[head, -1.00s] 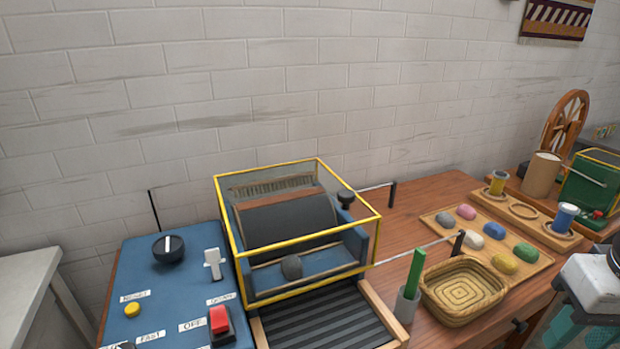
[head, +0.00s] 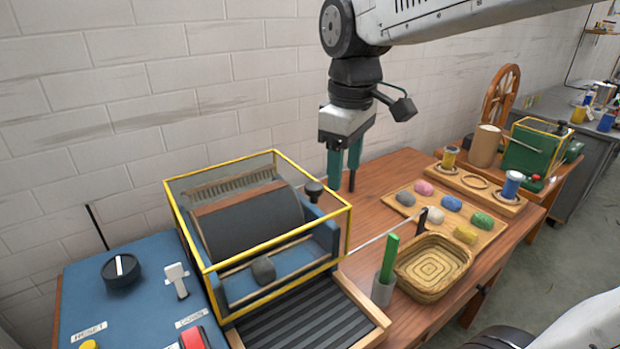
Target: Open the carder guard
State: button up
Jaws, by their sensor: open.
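The carder guard (head: 262,249) is a clear box with yellow edges. It sits lowered over the blue carder, covering its dark drum (head: 247,219) and a grey lump of wool (head: 263,270). A black knob (head: 314,189) stands at the guard's right side. My gripper (head: 345,176) hangs fingers down, a little above and to the right of that knob, behind the guard's right edge in the picture. Its green fingers are apart with nothing between them. I cannot tell the exact gap between gripper and knob.
A blue control panel (head: 142,301) with a dial, lever and buttons lies left. At right are a green stick in a cup (head: 383,290), a wicker basket (head: 402,284) and a wooden board (head: 480,241) with several coloured skeins. A thin rod runs from the carder toward the basket.

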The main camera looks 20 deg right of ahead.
aim_at(314, 185)
jog(key=w+n, duration=0.1)
jog(key=w, duration=0.2)
jog(key=w+a+n, duration=0.1)
jog(key=w, duration=0.2)
jog(key=w+n, duration=0.2)
jog(key=w, duration=0.1)
jog(key=shift+a+f, duration=0.1)
jog(key=shift+a, duration=0.1)
jog(key=shift+w+f, duration=0.2)
jog(key=shift+f, duration=0.05)
notch_tip(314, 185, down, 7)
jog(key=shift+f, duration=0.1)
